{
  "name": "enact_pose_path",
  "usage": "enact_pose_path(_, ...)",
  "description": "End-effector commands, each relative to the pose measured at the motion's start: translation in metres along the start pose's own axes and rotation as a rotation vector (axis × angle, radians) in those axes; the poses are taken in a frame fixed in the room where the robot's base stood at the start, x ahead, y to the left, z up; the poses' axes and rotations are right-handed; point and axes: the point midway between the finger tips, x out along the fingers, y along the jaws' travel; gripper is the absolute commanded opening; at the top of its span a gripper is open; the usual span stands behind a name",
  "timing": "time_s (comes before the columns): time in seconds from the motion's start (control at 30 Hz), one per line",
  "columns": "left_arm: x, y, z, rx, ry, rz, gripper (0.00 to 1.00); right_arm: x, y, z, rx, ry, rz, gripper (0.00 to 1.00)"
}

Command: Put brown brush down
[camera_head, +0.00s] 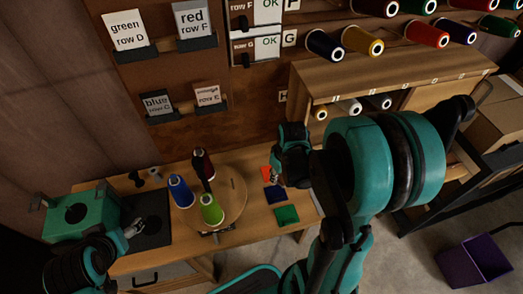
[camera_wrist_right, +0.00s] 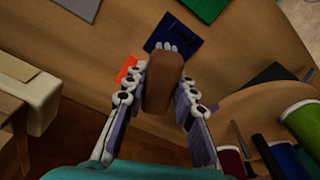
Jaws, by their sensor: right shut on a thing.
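The brown brush (camera_wrist_right: 165,82) is between the fingers of my right gripper (camera_wrist_right: 162,92), which is shut on it. Its pale bristles point toward a dark blue square (camera_wrist_right: 172,30) in the right wrist view. I cannot tell whether the bristles touch it. In the head view my right gripper (camera_head: 277,178) is over the table's right part, near the dark blue square (camera_head: 275,195), and the brush is hidden or too small to make out. My left gripper (camera_head: 134,228) is at the table's left side, by a dark mat; its fingers are too small to judge.
A round wooden turntable (camera_head: 236,190) holds blue, dark red and green thread cones. A green square (camera_head: 287,214) and an orange-red square (camera_head: 267,173) lie on the table (camera_head: 255,226). A shelf unit with spools (camera_head: 400,72) stands behind, right. A purple bin (camera_head: 455,266) is on the floor.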

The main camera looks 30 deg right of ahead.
Motion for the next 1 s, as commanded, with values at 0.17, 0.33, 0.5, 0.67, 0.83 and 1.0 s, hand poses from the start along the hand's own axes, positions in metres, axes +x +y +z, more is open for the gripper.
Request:
enact_pose_path(0.17, 0.010, 0.000, 0.007, 0.000, 0.000, 0.000, 0.70, 0.009, 0.021, -0.049, -0.001, 0.000, 0.000, 0.00)
enact_pose_path(0.33, 0.017, 0.000, 0.012, 0.000, 0.000, 0.000, 0.70, 0.014, 0.039, -0.093, -0.001, 0.000, 0.000, 0.00)
enact_pose_path(0.5, 0.024, 0.000, 0.017, 0.000, 0.000, 0.000, 0.70, 0.019, 0.055, -0.132, 0.000, 0.000, 0.000, 0.00)
enact_pose_path(0.67, 0.031, 0.000, 0.022, 0.000, 0.000, 0.000, 0.70, 0.028, 0.064, -0.152, 0.000, -0.001, 0.000, 0.00)
enact_pose_path(0.83, 0.035, 0.000, 0.025, 0.000, 0.000, 0.000, 0.70, 0.040, 0.063, -0.149, 0.001, 0.000, 0.000, 0.00)
enact_pose_path(1.0, 0.042, 0.000, 0.030, 0.000, 0.000, 0.000, 0.70, 0.058, 0.063, -0.147, 0.001, 0.000, 0.000, 0.00)
